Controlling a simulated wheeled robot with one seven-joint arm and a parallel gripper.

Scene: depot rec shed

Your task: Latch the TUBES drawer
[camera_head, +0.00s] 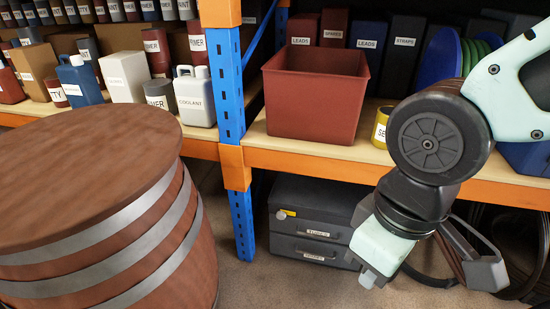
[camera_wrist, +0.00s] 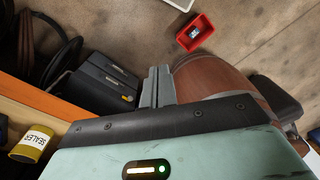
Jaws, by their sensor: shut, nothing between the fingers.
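A dark grey drawer unit (camera_head: 335,200) stands on the floor under the shelf, and it also shows in the wrist view (camera_wrist: 92,92). It has two stacked drawer fronts with small white labels, an upper label (camera_head: 318,234) and a lower label (camera_head: 311,256); I cannot read either surely. A small yellow piece (camera_head: 287,213) sits at the unit's upper left, and it also shows in the wrist view (camera_wrist: 128,98). My gripper (camera_head: 369,279) is shut and empty, in front of the unit's right side in the head view. Its closed fingers (camera_wrist: 157,86) appear beside the unit in the wrist view, apart from it.
A wooden barrel (camera_head: 90,190) stands at the left. A blue upright (camera_head: 243,225) and an orange shelf beam (camera_head: 310,167) frame the space. A red bin (camera_head: 315,100) and a yellow can (camera_head: 381,126) stand above. A small red box (camera_wrist: 195,32) lies on open floor.

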